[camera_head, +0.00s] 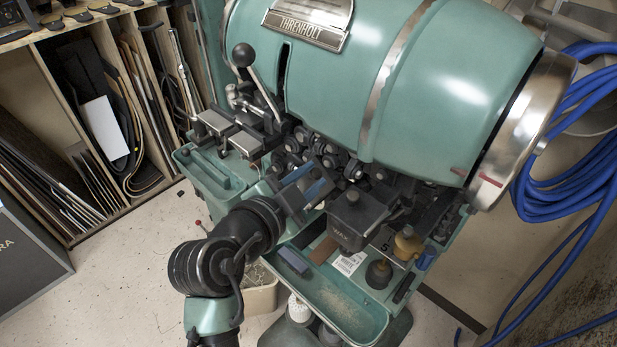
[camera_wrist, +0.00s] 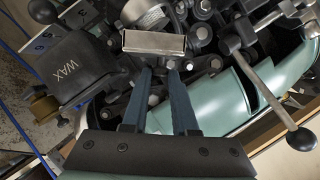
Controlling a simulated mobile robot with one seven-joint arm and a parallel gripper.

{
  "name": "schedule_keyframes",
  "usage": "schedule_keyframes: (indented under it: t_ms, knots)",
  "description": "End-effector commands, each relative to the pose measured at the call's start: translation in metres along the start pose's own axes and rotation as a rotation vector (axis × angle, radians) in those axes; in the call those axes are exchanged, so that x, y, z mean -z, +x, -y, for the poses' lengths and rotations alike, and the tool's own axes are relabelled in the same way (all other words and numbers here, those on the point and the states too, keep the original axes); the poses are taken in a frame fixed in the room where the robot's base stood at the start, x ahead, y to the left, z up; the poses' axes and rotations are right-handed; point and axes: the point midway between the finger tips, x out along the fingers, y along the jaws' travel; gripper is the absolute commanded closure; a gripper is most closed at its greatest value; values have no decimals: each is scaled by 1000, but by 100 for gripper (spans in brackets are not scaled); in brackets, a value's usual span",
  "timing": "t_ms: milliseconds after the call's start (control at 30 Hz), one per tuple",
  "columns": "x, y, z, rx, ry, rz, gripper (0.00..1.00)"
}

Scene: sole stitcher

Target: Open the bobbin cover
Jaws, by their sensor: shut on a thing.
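A teal sole stitcher (camera_head: 350,60) fills the middle of the head view. My gripper (camera_head: 316,180) reaches its dark lower front from the left. In the wrist view, my gripper's (camera_wrist: 158,76) two blue fingers are shut on a small part just below a silver rectangular plate. This plate looks like the bobbin cover (camera_wrist: 154,42). Its face stands out from the dark mechanism around it. What lies between the fingertips is mostly hidden. In the head view my gripper hides the cover, so I cannot tell how far it is open.
A dark WAX pot (camera_head: 354,218) stands close right of my gripper. A lever with a black knob (camera_head: 243,55) rises at the left. A teal tray (camera_head: 330,299) lies below. Blue hose (camera_head: 575,160) hangs at the right.

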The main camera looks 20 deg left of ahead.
Motion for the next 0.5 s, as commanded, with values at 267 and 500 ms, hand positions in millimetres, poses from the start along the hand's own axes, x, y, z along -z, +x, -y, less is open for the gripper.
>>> schedule_keyframes:
  t_ms: [267,500]
  knots:
    - [0,0,-14,65,153,-1,100]
    - [5,-2,-25,128,307,-1,100]
